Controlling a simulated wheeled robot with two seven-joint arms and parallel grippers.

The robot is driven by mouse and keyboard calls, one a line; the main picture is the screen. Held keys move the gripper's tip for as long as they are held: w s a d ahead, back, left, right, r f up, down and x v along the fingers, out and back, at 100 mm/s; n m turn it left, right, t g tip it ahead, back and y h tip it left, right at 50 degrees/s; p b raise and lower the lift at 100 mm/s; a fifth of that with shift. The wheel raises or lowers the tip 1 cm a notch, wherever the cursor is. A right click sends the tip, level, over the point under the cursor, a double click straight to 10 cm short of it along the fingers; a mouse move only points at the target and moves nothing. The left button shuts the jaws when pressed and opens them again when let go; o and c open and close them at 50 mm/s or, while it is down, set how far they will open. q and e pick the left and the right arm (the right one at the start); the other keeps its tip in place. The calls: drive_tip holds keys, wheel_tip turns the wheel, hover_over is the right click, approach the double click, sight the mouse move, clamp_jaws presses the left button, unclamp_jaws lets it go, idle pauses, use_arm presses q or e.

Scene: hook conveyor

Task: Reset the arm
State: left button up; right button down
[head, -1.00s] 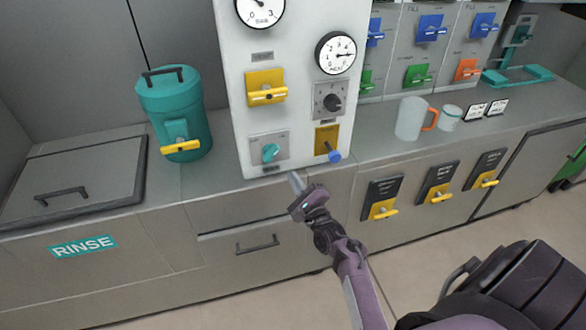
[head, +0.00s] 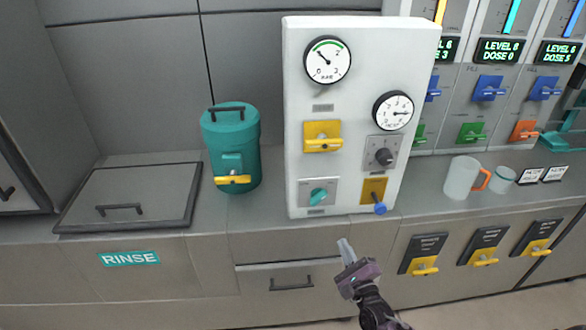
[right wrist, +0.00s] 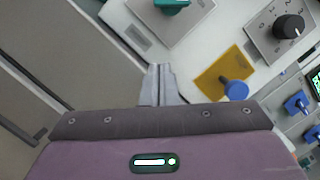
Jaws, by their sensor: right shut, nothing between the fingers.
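My right gripper (head: 346,250) is in front of the counter, below the white control panel (head: 300,100). Its fingers are together and empty, and they also show in the right wrist view (right wrist: 160,72). It is apart from the panel's blue-tipped lever (head: 380,208), which shows to the right of the fingers in the right wrist view (right wrist: 235,90). A teal knob (head: 318,197) is on the panel's lower left. My left gripper is in neither view.
A teal canister (head: 231,140) with a yellow handle stands left of the panel. A clear jug (head: 461,178) with an orange handle and a small cup (head: 502,180) stand to the right. A closed lid (head: 130,197) lies at the left. Yellow-handled switches (head: 424,255) line the counter front.

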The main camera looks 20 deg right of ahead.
drive_tip(key=s+a+f+n+g+y, duration=0.1)
drive_tip(key=s+a+f+n+g, duration=0.3)
drive_tip(key=f, duration=0.5)
drive_tip(key=s+a+f+n+g+y, duration=0.25)
drive_tip(key=s+a+f+n, duration=0.35)
drive_tip(key=f, duration=0.4)
drive_tip(key=s+a+f+n+g, duration=0.35)
drive_tip(key=f+n, duration=0.25)
drive_tip(key=f, duration=0.3)
drive_tip(key=s+d+f+n+g+h, duration=0.1)
drive_tip(key=s+f+n+g, duration=0.3)
drive_tip(key=s, duration=0.9)
drive_tip(key=s+d+f+n+g, duration=0.2)
drive_tip(key=s+f+n+g, duration=0.2)
drive_tip(key=s+f+n, duration=0.5)
drive_tip(key=s, duration=0.5)
drive_tip(key=shift+g+h, duration=0.35)
drive_tip(key=shift+g, duration=0.05)
drive_tip(key=shift+s, duration=0.1)
